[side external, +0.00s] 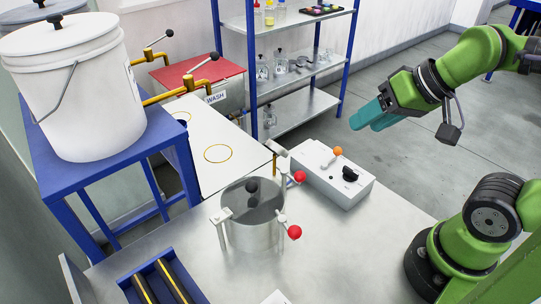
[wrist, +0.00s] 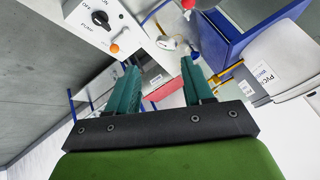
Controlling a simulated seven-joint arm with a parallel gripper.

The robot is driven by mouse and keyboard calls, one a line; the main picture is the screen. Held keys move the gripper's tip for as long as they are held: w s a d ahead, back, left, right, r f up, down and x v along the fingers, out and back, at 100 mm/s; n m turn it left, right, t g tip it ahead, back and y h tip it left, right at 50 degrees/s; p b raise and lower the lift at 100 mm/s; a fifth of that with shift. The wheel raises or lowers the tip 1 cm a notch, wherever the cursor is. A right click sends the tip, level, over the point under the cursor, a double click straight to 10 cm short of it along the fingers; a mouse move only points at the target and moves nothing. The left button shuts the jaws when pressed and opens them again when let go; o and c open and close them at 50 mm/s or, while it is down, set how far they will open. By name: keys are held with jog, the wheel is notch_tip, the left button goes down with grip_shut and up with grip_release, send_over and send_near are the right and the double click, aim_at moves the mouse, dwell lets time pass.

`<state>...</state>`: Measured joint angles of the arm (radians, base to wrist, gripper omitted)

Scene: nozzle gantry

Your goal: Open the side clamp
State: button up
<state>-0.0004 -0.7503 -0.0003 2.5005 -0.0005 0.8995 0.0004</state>
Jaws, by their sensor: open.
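A metal pot (side external: 252,232) with a black-knobbed lid stands on the steel table. A clamp lever with a red ball (side external: 294,232) sticks out at its right front. A second red ball (side external: 299,176) shows behind the pot, and a pale bracket (side external: 221,216) stands at its left rim. I cannot tell which of these is the side clamp. My gripper (side external: 366,122) is raised to the right of the control box, well away from the pot. In the wrist view its teal fingers (wrist: 160,66) are apart with nothing between them. A red ball (wrist: 188,4) shows at that view's top edge.
A white control box (side external: 335,178) with an orange-tipped lever and black knob stands between pot and gripper. A white bucket (side external: 75,90) stands on a blue stand at left. A blue tray (side external: 163,284) lies in front. Shelves (side external: 300,65) stand behind.

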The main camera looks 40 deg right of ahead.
jog(key=shift+c, duration=1.1)
jog(key=shift+m+g+y, duration=0.5)
jog(key=shift+m+g, duration=0.2)
jog(key=shift+g, duration=0.2)
jog(key=a, duration=0.5)
jog(key=shift+s+f, duration=0.15)
jog(key=shift+s, duration=0.2)
jog(key=c, duration=0.7)
jog(key=s+a+m+g, duration=0.1)
jog(key=a+m, duration=0.1)
jog(key=m, duration=0.2)
jog(key=s+a+m+g, duration=0.1)
jog(key=m, duration=0.3)
jog(key=s+a+m+g, duration=0.1)
jog(key=s+a+m, duration=0.1)
jog(key=m, duration=0.1)
jog(key=shift+a+m, duration=0.3)
jog(key=shift+m, duration=0.1)
grip_shut()
jog(key=w+a+f+m, duration=0.2)
jog(key=a+f+m, duration=0.4)
jog(key=f, duration=0.3)
jog(key=shift+a+f+g, duration=0.2)
jog(key=shift+f+g, duration=0.15)
jog(key=shift+g, duration=0.05)
